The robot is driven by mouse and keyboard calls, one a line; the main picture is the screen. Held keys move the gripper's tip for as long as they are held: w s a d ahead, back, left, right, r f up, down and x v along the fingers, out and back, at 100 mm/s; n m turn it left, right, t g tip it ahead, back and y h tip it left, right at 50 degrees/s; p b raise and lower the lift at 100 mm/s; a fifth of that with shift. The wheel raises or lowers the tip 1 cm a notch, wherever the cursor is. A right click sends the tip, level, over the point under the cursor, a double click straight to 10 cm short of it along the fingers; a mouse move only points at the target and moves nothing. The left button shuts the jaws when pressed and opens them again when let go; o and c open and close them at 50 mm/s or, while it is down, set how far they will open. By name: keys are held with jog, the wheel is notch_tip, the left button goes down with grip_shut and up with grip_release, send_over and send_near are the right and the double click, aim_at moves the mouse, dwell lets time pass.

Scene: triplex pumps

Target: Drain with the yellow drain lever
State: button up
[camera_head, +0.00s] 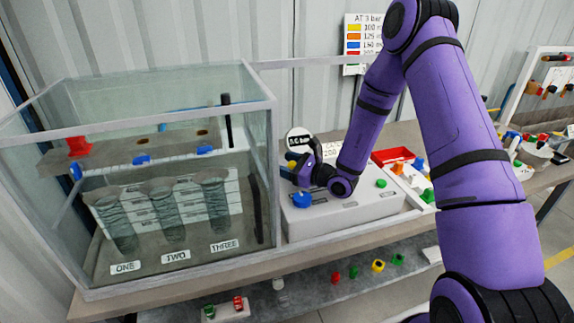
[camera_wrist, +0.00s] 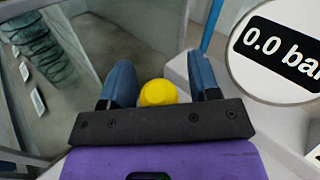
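The yellow knob, which looks like the end of the yellow drain lever (camera_head: 292,165), shows beside my gripper (camera_head: 301,171) at the left of the white pump box. In the wrist view the round yellow knob (camera_wrist: 158,92) sits between the two blue-grey fingers of my gripper (camera_wrist: 161,84). The fingers are apart, with a clear gap on the right of the knob; the knob is close to the left finger. The lever's shaft is hidden behind the gripper. The round gauge (camera_wrist: 285,50) reads 0.0 bar.
A glass tank (camera_head: 262,100) with cylinders marked ONE, TWO and THREE stands close to the left. A blue knob (camera_head: 302,199) is on the white box (camera_head: 350,214) just below my gripper. Trays of coloured parts (camera_head: 393,155) lie to the right.

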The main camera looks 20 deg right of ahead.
grip_shut()
jog(key=shift+w+r+m+g+h, duration=0.1)
jog(key=shift+w+m+g+h, duration=0.6)
jog(key=shift+w+m+g, duration=0.3)
jog(key=shift+w+f+m+g+h, duration=0.25)
jog(key=shift+w+m+g+h, duration=0.15)
jog(key=shift+w+m+g, duration=0.35)
jog(key=shift+w, duration=0.1)
jog(key=shift+o, duration=0.2)
grip_release()
jog(key=shift+n, duration=0.25)
